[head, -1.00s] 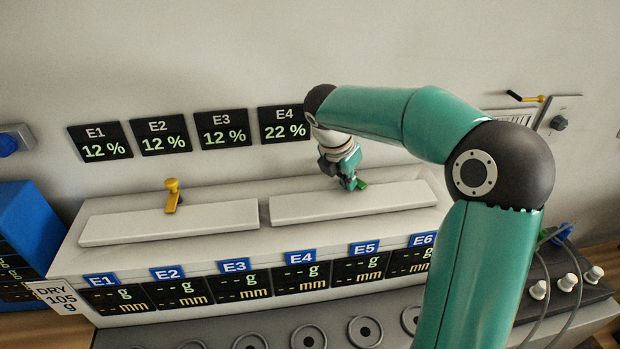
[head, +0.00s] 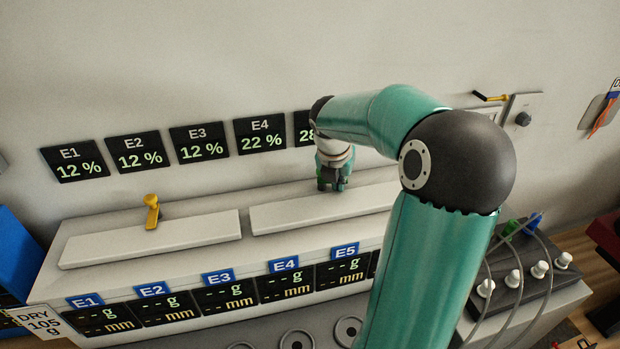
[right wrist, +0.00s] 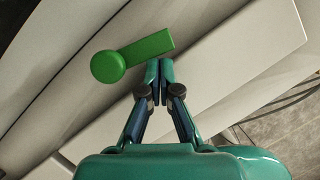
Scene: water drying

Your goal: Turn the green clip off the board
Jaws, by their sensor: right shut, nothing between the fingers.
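The green clip (right wrist: 133,55) shows in the right wrist view, with a round head at left and a flat arm pointing up and right. Its arm runs roughly along the long white board (right wrist: 225,85); I cannot tell whether it still overlaps the board's edge. My right gripper (right wrist: 153,75) is shut and empty, its tips just below the clip's arm, with contact unclear. My left gripper is not in view.
A yellow clip (head: 152,211) points down over the left white board (head: 140,241). Dark percent displays (head: 204,142) hang on the wall behind. A dark block with white knobs and tubes (head: 512,285) stands at right.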

